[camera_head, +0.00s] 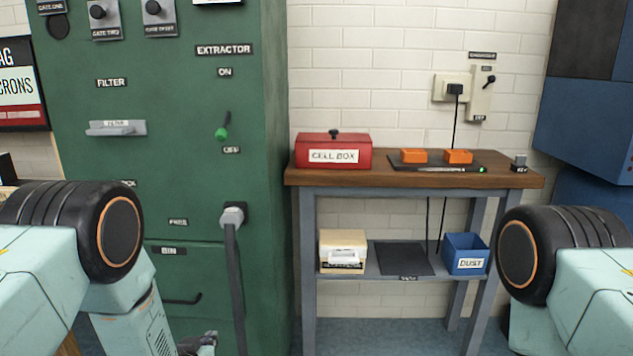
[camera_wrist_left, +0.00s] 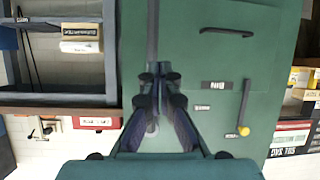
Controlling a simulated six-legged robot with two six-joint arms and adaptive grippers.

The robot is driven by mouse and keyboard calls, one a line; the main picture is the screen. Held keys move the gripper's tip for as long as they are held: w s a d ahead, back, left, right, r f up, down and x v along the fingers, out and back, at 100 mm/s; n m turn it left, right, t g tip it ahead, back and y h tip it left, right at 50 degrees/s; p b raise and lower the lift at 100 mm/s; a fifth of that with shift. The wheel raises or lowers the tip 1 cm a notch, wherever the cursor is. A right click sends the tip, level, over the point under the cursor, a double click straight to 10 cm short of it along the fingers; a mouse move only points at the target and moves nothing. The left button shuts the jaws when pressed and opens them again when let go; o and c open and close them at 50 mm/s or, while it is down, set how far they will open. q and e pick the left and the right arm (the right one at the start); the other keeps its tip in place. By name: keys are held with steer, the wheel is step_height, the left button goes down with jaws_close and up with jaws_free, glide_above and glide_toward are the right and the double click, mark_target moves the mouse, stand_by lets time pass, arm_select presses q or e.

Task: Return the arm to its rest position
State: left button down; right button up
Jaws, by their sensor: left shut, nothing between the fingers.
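My left gripper (camera_head: 203,344) shows only in small part at the bottom edge of the head view, low in front of the green extractor cabinet (camera_head: 180,205). In the left wrist view the gripper (camera_wrist_left: 158,72) points at the green cabinet, its fingers together with nothing between them. My left arm comes in from the left with its upper joint raised and the forearm hanging down. My right arm shows at the right edge, but its gripper is out of view.
A wooden-topped bench (camera_head: 430,178) stands right of the cabinet, holding a red cell box (camera_head: 350,142) and two orange blocks on a dark mat. Its lower shelf bears a cream box (camera_head: 343,250) and a blue dust bin (camera_head: 466,254). A grey hose (camera_head: 234,285) hangs down the cabinet front.

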arm_select(q)
steer(key=s+f+g, duration=0.4)
steer(key=s+f, duration=0.1)
steer(key=s, duration=0.5)
steer(key=s+f+g, duration=0.3)
steer(key=s+f, duration=0.2)
steer(key=s, duration=0.6)
steer(key=s+g, duration=0.6)
steer(key=s, duration=1.4)
steer(key=shift+s+d+r+m, duration=0.15)
steer(key=shift+s+r+m, duration=0.1)
steer(key=shift+s+m, duration=0.1)
